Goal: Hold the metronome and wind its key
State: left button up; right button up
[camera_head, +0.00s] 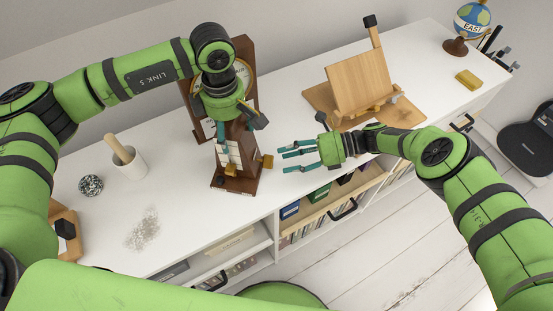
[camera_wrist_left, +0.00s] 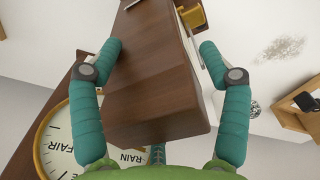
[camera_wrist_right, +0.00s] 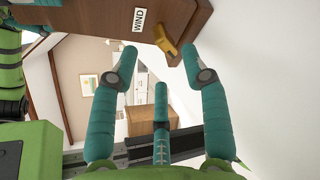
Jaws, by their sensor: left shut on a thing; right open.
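The dark wooden metronome (camera_head: 237,178) stands upright near the desk's front edge. Its brass winding key (camera_head: 267,162) sticks out on the right side. My left gripper (camera_head: 226,143) is shut on the metronome's body from above; in the left wrist view the wooden body (camera_wrist_left: 155,80) fills the space between the fingers. My right gripper (camera_head: 290,154) is open and empty, just right of the key and apart from it. In the right wrist view the key (camera_wrist_right: 174,40) lies beyond the fingertips, beside a "WIND" label (camera_wrist_right: 139,20).
A barometer (camera_head: 246,55) in a wooden frame is behind the metronome. A wooden easel stand (camera_head: 358,82) is to the right. A white mortar (camera_head: 130,165) with pestle and a speckled ball (camera_head: 91,185) are at left. Open shelves lie below the desk's front edge.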

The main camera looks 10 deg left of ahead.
jog(key=v, duration=0.7)
jog(key=shift+d+r, duration=0.1)
jog(key=shift+d, duration=0.1)
jog(key=shift+s+a, duration=0.1)
